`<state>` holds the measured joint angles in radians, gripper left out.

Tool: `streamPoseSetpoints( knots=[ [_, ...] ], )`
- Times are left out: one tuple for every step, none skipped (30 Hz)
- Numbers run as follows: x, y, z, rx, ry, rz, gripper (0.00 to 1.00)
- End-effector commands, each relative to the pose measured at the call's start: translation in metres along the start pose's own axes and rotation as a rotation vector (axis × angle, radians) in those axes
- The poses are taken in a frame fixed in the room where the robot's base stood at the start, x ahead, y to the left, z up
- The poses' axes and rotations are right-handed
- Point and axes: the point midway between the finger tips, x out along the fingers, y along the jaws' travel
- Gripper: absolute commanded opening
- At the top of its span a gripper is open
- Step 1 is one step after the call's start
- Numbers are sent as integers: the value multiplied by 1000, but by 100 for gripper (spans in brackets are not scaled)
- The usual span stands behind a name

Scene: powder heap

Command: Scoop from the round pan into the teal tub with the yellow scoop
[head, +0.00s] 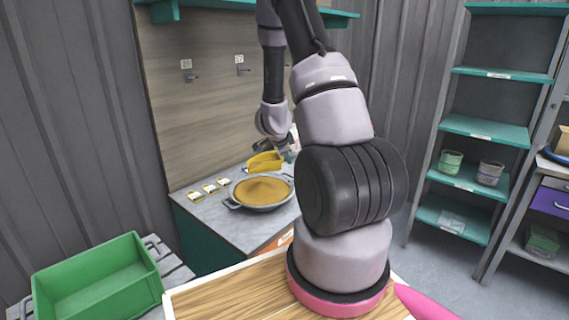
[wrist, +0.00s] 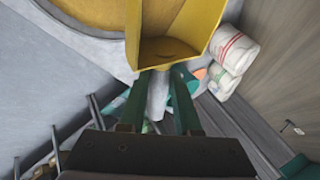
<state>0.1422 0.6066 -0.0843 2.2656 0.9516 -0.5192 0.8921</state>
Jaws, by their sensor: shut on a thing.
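The yellow scoop (head: 265,162) is above the far side of the round pan (head: 236,205), which holds a broad bed of tan powder. My gripper (wrist: 164,76) is shut on the scoop's handle end, and the scoop (wrist: 178,22) fills the top middle of the wrist view. Its inside looks yellow with a darker patch at the bottom; I cannot tell whether that is powder. The pan's rim (wrist: 88,33) shows at the upper left there. No teal tub can be made out for certain; a teal shape (wrist: 186,98) is partly hidden behind my finger.
Small labelled cards (head: 208,188) lie left of the pan on the grey counter (head: 232,228). A white striped bag (wrist: 236,46) stands near the wall. A green crate (head: 96,280) is at the front left. Teal shelves (head: 486,130) stand at the right.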

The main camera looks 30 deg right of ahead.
Motion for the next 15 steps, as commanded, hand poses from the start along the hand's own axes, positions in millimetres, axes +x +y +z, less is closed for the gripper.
streamPoseSetpoints(
  knots=[
    [-4, -4, -3, -4, 9, -4, 0],
    [-7, -6, -4, -9, 14, -5, 0],
    [-9, -7, -8, -11, 21, -5, 0],
    [-8, -7, -13, -8, 20, -3, 0],
    [-8, -7, -16, -8, 20, -3, 0],
    [-9, -8, -21, -8, 20, -2, 0],
    [-9, -8, -24, -8, 20, -2, 0],
    [-9, -8, -28, -9, 20, -3, 0],
    [-9, -9, -32, 0, 11, -1, 0],
    [-8, -8, -34, 14, -6, 1, 0],
    [-8, -9, -36, 22, -20, 1, 0],
    [-8, -9, -39, 36, -38, 4, 0],
    [-8, -9, -40, 43, -52, 4, 0],
    [-9, -9, -42, 52, -65, 6, 0],
    [-8, -9, -43, 60, -80, 7, 0]
  ],
)
